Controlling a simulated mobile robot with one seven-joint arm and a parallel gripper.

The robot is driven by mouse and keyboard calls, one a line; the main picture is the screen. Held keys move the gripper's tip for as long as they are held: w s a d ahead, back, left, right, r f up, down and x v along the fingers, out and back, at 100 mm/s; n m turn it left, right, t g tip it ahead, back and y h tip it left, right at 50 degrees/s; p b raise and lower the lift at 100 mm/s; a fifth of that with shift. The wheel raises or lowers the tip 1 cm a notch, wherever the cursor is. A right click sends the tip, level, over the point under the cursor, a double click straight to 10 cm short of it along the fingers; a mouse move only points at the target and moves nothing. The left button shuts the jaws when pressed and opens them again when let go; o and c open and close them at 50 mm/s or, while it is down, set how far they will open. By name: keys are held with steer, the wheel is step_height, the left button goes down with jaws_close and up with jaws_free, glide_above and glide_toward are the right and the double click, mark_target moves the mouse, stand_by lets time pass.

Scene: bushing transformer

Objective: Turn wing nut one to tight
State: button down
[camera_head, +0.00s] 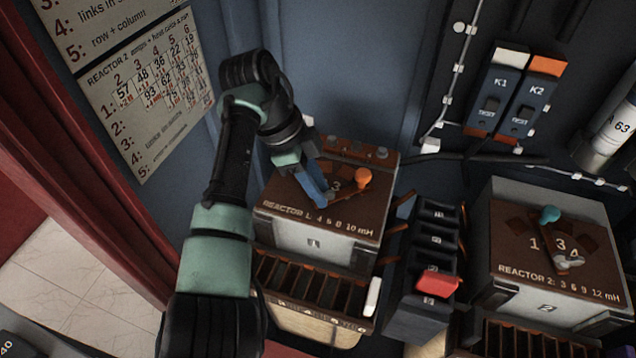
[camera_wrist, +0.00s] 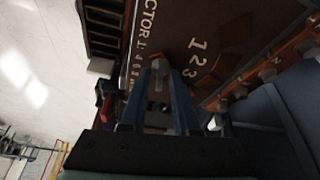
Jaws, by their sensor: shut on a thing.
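Reactor 1 (camera_head: 312,238) is a pale box with a brown top plate marked with numbers. A lever with an orange knob (camera_head: 362,177) lies across its top, the knob to the right of my gripper. My gripper (camera_head: 318,194) reaches down onto the plate at the lever's near end, with its blue fingers shut. In the wrist view, a small pale grey wing nut (camera_wrist: 161,67) shows between the two finger ends of my gripper (camera_wrist: 159,88). The wing nut is mostly hidden by the fingers in the head view. How tight it is cannot be told.
Reactor 2 (camera_head: 549,299) stands to the right, with a teal-knobbed lever (camera_head: 549,214) and its own grey wing nut (camera_head: 570,261). Between the reactors is a dark block with a red piece (camera_head: 437,284). Switches K1 (camera_head: 494,95) and K2 (camera_head: 531,100) are on the back wall.

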steer(key=shift+w+m+g, duration=0.1)
steer(key=shift+m+g, duration=0.4)
steer(key=shift+m, duration=0.6)
steer(key=c, duration=1)
jaws_free()
steer(key=shift+o, duration=0.2)
steer(key=p+v, duration=0.2)
steer(key=v, duration=1.1)
steer(key=shift+d, duration=0.25)
